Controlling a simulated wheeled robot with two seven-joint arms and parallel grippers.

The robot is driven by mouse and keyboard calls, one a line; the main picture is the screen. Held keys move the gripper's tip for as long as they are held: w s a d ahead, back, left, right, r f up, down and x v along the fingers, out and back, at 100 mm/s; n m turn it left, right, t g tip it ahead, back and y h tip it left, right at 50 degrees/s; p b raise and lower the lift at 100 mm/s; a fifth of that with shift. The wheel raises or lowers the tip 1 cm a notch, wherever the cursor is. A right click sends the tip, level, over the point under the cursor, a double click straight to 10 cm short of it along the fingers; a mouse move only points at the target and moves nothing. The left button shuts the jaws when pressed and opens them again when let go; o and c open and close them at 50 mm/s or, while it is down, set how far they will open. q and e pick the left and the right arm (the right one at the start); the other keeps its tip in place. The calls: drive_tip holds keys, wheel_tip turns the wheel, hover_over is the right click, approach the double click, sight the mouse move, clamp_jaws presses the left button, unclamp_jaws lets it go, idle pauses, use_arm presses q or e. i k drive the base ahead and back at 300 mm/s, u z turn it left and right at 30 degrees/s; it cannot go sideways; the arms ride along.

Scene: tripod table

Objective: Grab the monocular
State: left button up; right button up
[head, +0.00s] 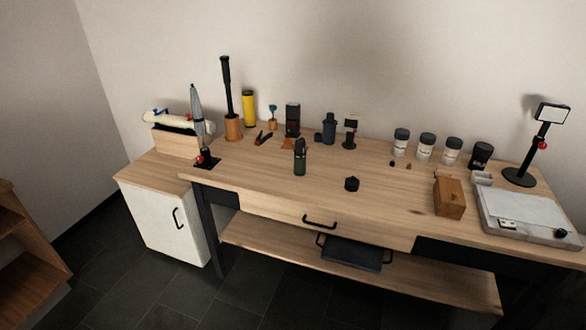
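A small dark green and black cylinder (300,158) stands upright on the wooden workbench (250,172), near the middle of its front half. It looks like the monocular, but it is too small to be certain. A low black round piece (352,184), like a cap or knob, lies to its right and nearer the front edge, apart from it. Neither of my grippers is in view.
Several jars (426,147), a wooden block (449,197) and a grey flat device (525,215) are on the right. Bench around the green cylinder is mostly clear.

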sight(299, 159)
drive_tip(key=u, duration=0.55)
drive_tip(key=i, duration=1.75)
drive_tip(key=z, duration=0.65)
